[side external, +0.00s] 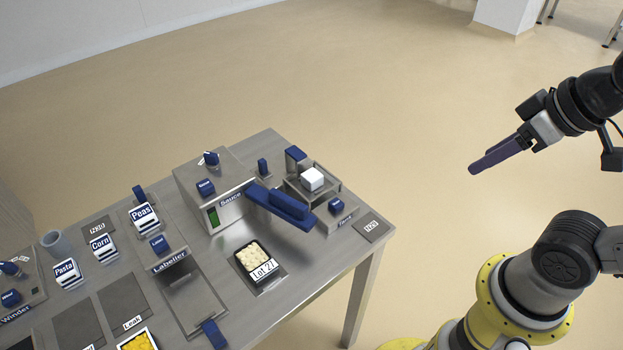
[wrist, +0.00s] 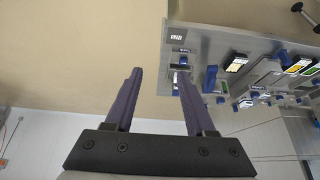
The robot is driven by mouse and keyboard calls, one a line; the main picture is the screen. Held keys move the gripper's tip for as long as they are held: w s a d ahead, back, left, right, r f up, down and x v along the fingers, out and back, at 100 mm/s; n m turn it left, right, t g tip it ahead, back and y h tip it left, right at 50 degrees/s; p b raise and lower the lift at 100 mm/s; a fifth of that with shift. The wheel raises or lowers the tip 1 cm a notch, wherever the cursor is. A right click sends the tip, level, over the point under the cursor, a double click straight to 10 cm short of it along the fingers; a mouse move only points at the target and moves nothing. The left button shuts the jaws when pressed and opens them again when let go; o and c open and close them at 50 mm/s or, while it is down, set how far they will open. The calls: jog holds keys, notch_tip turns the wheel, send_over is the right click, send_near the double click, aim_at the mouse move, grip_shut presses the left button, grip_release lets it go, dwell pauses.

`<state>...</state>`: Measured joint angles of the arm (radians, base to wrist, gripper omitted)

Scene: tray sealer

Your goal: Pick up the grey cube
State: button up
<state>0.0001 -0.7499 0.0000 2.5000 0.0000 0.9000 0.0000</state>
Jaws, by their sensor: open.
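A pale grey, nearly white cube (side external: 312,179) sits on a small metal stand at the right end of the steel table, beside a blue block. My gripper (side external: 476,164) is high up to the right of the table, well apart from the cube. In the wrist view, its two dark purple fingers (wrist: 158,73) are spread with nothing between them. The cube cannot be made out for sure in the wrist view; the right finger covers part of that end of the table.
Labelled packs, including Peas (side external: 144,216), stand further left. The floor between my gripper and the table is clear.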

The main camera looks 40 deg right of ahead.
jog(key=shift+o, duration=0.8)
